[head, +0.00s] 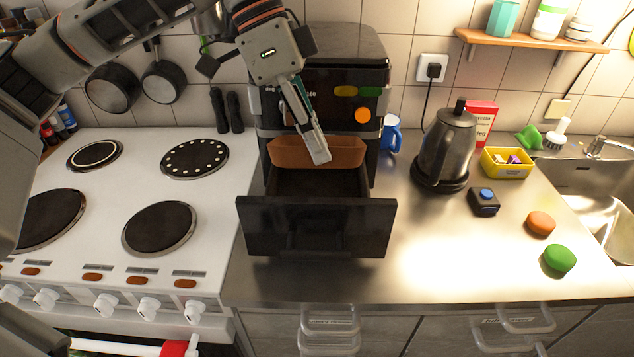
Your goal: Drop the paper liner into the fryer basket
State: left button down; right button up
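The brown paper liner (345,153) is a shallow open tray, roughly level, over the back part of the pulled-out fryer basket (318,228). The basket is a dark drawer with its front and handle toward me, and its inside looks empty and dark. My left gripper (318,155) reaches down from above, its fingers together on the liner's near wall. The liner appears held just above or at the basket's rim; the exact gap cannot be told. The black air fryer (345,85) stands behind. My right gripper is out of view.
A white cooker (110,215) with several hotplates is at left. To the right stand a kettle (448,145), a blue mug (391,133), a yellow box (506,164), a dark block with a blue button (484,201) and two round pads.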

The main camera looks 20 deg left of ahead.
pick_arm(q)
jog(key=w, duration=0.3)
jog(key=shift+a+f+p, duration=0.2)
jog(key=shift+a+p, duration=0.1)
jog(key=shift+a, duration=0.05)
jog(key=f, duration=0.5)
jog(key=shift+s+f, duration=0.2)
jog(key=shift+f, duration=0.15)
jog(key=f+p, duration=0.1)
jog(key=f, duration=0.4)
jog(key=shift+w+f, duration=0.2)
jog(key=shift+f, duration=0.1)
jog(key=shift+f+b, duration=0.35)
jog(key=shift+f, duration=0.2)
